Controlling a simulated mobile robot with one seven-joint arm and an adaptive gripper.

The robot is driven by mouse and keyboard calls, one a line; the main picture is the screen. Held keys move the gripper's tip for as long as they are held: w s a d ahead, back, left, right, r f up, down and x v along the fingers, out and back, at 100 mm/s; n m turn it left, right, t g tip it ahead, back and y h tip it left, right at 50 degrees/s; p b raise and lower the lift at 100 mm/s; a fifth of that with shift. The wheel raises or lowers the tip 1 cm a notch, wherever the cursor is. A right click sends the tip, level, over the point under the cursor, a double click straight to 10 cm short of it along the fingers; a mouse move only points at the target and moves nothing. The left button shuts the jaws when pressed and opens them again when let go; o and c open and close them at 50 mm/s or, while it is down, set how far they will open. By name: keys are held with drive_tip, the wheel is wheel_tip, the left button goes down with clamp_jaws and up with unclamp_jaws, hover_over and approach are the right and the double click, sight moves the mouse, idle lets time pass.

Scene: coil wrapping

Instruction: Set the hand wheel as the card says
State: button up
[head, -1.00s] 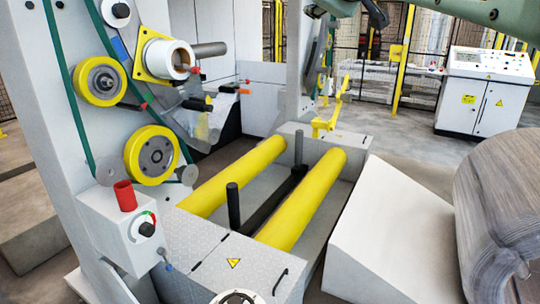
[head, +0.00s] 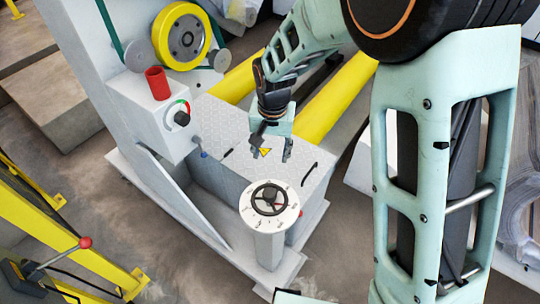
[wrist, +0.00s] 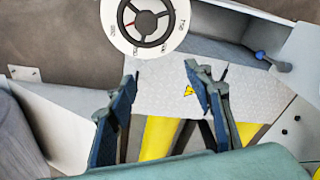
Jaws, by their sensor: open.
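The hand wheel (head: 269,197) is a dark ring with spokes, set on a round white dial on top of a short white post. I cannot make out a card in these frames.
A grey control box (head: 160,115) with a red cylinder (head: 157,83) and a black knob stands left of the plate. Yellow rollers (head: 325,108) lie behind my gripper. A yellow frame (head: 55,225) with a red-knobbed lever is at lower left.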

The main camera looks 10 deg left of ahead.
drive_tip(key=m+g, duration=0.1)
drive_tip(key=m, duration=0.1)
hover_over(269, 192)
wheel_tip(269, 192, down, 4)
drive_tip(key=shift+h, duration=0.3)
wheel_tip(269, 192, down, 10)
drive_tip(key=shift+d+f+b, duration=0.1)
drive_tip(key=shift+b, duration=0.2)
drive_tip(key=shift+c, duration=0.3)
drive_tip(key=c, duration=1.1)
drive_tip(key=shift+n, duration=0.3)
drive_tip(key=shift+n, duration=0.4)
drive_tip(key=n+b, duration=0.1)
drive_tip(key=n, duration=0.2)
drive_tip(key=shift+n+b, duration=0.3)
drive_tip(key=shift+n, duration=0.1)
drive_tip(key=n, duration=0.4)
drive_tip(key=shift+n+b, duration=0.3)
drive_tip(key=shift+n, duration=0.1)
